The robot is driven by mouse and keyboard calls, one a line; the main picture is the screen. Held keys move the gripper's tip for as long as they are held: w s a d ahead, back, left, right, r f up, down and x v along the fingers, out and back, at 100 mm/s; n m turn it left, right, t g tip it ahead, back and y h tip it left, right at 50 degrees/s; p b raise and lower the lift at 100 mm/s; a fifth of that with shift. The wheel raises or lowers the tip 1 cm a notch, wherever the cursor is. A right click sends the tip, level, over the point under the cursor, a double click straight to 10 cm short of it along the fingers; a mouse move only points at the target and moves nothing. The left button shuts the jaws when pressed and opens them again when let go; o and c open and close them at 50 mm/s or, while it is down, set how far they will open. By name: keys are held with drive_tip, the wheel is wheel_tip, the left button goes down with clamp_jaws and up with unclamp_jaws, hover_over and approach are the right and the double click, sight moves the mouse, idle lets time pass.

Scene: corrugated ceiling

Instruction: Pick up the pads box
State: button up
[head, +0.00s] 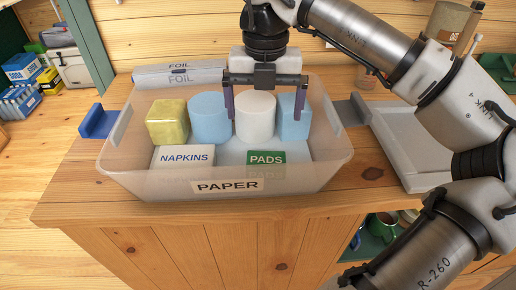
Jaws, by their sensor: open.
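The pads box (266,157) is a small box with a green label reading PADS. It lies at the front right inside a translucent bin (322,172) labelled PAPER, seen partly through the bin's front wall. My gripper (264,118) points down over the bin and is open. Its two dark fingers reach down either side of a white roll (256,115) behind the pads box. The fingers are above and behind the pads box, apart from it. I cannot tell whether they touch the roll.
The bin also holds a white napkins box (185,157), a yellow-green block (167,123), a blue roll (209,117) and a blue block (295,117). A foil box (180,74) lies behind. A grey tray (398,150) is at right.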

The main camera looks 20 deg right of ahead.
drive_tip(key=p, duration=0.1)
hover_over(266, 160)
drive_tip(key=f, duration=0.8)
drive_tip(key=shift+w, duration=0.35)
drive_tip(key=shift+s+f+p, duration=0.15)
drive_tip(key=shift+f+p, duration=0.35)
drive_tip(key=shift+f, duration=0.9)
drive_tip(key=shift+s+f+p, duration=0.15)
drive_tip(key=shift+f+p, duration=0.3)
drive_tip(key=shift+f, duration=0.9)
drive_tip(key=shift+c, duration=0.3)
drive_tip(key=c, duration=0.9)
